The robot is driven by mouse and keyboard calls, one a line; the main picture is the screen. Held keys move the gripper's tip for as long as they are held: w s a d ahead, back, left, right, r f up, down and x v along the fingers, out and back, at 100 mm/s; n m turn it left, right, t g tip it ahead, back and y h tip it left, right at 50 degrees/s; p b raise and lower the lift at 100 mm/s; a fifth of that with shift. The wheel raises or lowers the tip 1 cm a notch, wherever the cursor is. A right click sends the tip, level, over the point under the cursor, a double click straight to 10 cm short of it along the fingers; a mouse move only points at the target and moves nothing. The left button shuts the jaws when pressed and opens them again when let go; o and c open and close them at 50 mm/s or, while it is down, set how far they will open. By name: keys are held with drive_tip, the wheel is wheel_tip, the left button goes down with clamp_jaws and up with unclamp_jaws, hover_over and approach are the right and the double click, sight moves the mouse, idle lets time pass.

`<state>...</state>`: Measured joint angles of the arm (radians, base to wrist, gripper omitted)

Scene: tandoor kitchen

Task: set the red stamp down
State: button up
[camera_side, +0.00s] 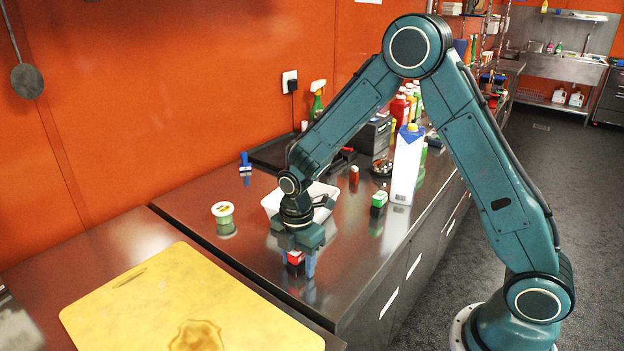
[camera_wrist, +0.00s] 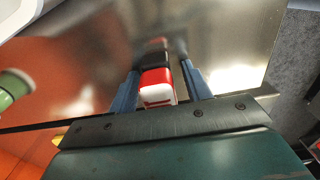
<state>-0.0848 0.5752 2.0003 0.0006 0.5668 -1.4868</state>
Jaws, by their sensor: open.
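The red stamp (camera_side: 296,258) stands on the steel counter, between the fingers of my gripper (camera_side: 301,266). In the wrist view the stamp (camera_wrist: 156,87) shows a red and white top and a dark lower part. My gripper (camera_wrist: 160,88) is open around it, with a blue finger on each side and a visible gap beside the stamp. The fingers partly hide the stamp in the side view. Whether its base rests fully flat is hard to see.
A yellow cutting board (camera_side: 150,310) lies at the front left. A green and white tub (camera_side: 222,212), a white tray (camera_side: 325,191), a green stamp (camera_side: 379,199), a white carton (camera_side: 406,165) and a blue stamp (camera_side: 245,163) stand around. The counter right of my gripper is clear.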

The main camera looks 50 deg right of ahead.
drive_tip(key=shift+r, duration=0.1)
wheel_tip(320, 180, up, 12)
idle(0.6)
idle(0.5)
drive_tip(key=shift+s+r, duration=0.2)
drive_tip(key=shift+r, duration=0.25)
drive_tip(key=s+d+r+m+t, duration=0.2)
drive_tip(key=s+r+m+t, duration=0.1)
drive_tip(key=s+r+m, duration=0.6)
drive_tip(key=s+r+m+t, duration=0.1)
drive_tip(key=s+m, duration=0.3)
drive_tip(key=s, duration=0.3)
drive_tip(key=s+d+r+m+t, duration=0.1)
drive_tip(key=s+m, duration=0.4)
drive_tip(key=s, duration=0.2)
drive_tip(key=shift+s+d+t, duration=0.15)
drive_tip(key=shift+d+t, duration=0.1)
drive_tip(key=shift+t, duration=0.05)
